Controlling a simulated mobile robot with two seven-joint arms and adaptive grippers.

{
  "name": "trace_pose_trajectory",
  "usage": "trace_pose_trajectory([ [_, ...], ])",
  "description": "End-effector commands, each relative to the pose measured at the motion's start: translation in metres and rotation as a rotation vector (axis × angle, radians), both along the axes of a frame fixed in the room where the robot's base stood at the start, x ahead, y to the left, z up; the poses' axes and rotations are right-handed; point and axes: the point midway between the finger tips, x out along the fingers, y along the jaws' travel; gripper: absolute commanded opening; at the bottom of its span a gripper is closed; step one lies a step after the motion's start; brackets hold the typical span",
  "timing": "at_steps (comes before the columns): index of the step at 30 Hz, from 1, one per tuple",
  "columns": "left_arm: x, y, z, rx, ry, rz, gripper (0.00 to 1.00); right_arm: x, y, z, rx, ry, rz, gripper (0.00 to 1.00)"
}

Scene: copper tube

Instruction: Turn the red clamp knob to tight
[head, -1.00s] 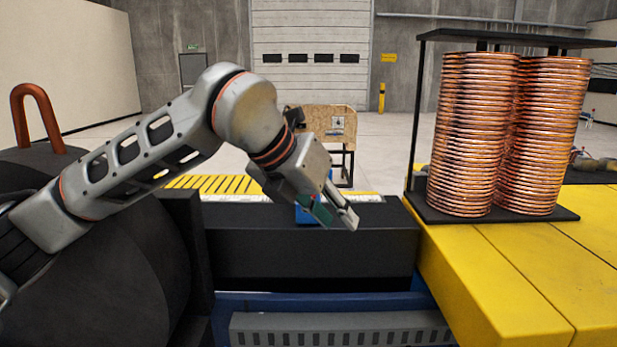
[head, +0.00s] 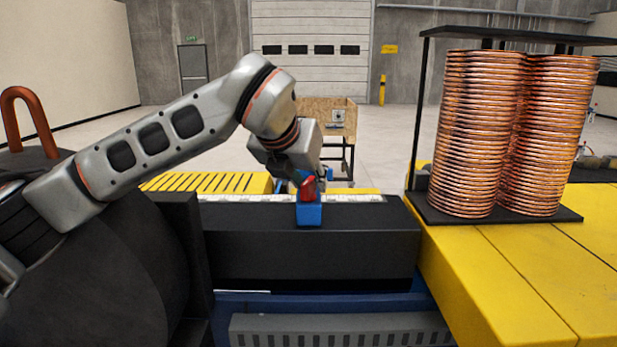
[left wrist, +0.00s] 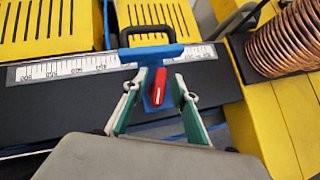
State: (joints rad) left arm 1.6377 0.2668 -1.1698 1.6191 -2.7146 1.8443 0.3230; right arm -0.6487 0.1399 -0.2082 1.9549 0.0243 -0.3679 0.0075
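The red clamp knob (head: 308,188) sits on the blue clamp (head: 309,214) on the black beam. In the left wrist view the knob (left wrist: 158,88) is an elongated handle with a white mark, slightly tilted, in front of the blue clamp body (left wrist: 151,53). My left gripper (left wrist: 157,83) is open, with one green-padded finger on each side of the knob and a visible gap on both sides. In the head view my left gripper (head: 302,177) is right at the knob, its fingertips mostly hidden. My right gripper is not in view.
A white ruler strip (head: 240,199) runs along the black beam (head: 350,248). Stacked copper coils (head: 478,135) stand on a black rack over the yellow platform (head: 490,270) at right. A black handle (left wrist: 146,35) rises behind the clamp. Beam space right of the clamp is clear.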

Motion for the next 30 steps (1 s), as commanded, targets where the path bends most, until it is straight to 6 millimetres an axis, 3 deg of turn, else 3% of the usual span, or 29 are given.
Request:
trace_pose_trajectory([
  [9, 0.002, -0.001, -0.003, 0.0, 0.0, 0.0, 0.28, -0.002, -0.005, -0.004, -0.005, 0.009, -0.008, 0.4],
  [12, 0.002, -0.001, -0.003, 0.0, 0.0, 0.0, 0.02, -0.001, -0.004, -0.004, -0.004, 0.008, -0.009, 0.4],
  [13, 0.002, -0.001, -0.003, 0.0, 0.0, 0.0, 0.0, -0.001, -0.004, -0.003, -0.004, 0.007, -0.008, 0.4],
  [30, 0.003, 0.001, -0.003, -0.001, -0.001, -0.117, 0.0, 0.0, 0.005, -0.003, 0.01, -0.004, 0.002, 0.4],
])
